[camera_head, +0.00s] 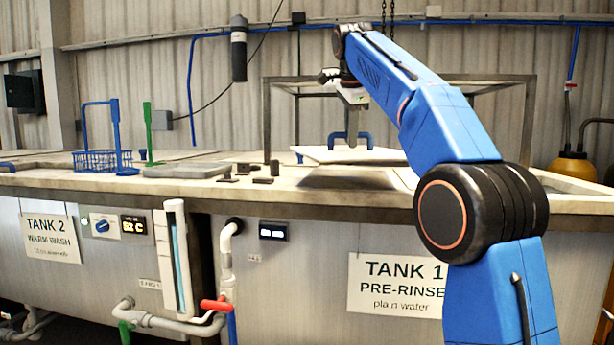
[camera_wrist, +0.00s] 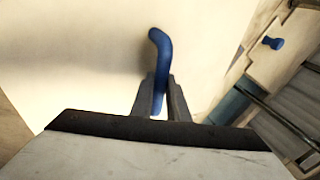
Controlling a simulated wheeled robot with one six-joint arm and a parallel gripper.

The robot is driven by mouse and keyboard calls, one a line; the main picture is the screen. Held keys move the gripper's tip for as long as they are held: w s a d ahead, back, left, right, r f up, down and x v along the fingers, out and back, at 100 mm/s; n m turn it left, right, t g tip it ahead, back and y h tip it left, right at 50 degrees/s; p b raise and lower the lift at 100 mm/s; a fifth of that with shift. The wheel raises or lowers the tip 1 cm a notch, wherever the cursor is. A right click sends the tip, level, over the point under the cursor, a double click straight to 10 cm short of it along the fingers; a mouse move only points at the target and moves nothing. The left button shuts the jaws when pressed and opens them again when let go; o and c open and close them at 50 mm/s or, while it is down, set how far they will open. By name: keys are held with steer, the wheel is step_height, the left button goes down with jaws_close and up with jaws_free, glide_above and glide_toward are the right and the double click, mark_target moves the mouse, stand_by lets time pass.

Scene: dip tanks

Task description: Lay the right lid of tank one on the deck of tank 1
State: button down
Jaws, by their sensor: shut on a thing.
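A cream, flat lid (camera_head: 335,156) with a blue bar handle (camera_head: 366,139) is at tank 1, behind the front edge of its deck (camera_head: 300,194). My gripper (camera_head: 352,143) points down over the lid and is shut on the blue handle. In the wrist view, my gripper (camera_wrist: 160,100) has its two grey fingers either side of the handle (camera_wrist: 160,52), and the cream lid (camera_wrist: 80,60) fills much of the picture. A dark patch lies below the lid in the head view; the lid looks a little above the deck, but the gap is hard to judge.
Several small dark blocks (camera_head: 263,181) and a grey slab (camera_head: 187,170) lie on the deck to the left. A blue wire basket (camera_head: 95,160) stands at tank 2. A metal frame (camera_head: 267,120) rises around the lid. Another panel with a blue knob (camera_wrist: 272,42) shows in the wrist view.

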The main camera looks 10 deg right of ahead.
steer(key=shift+f, duration=4.75)
steer(key=c, duration=1.7)
jaws_free()
steer(key=shift+f, duration=0.15)
steer(key=v, duration=1.2)
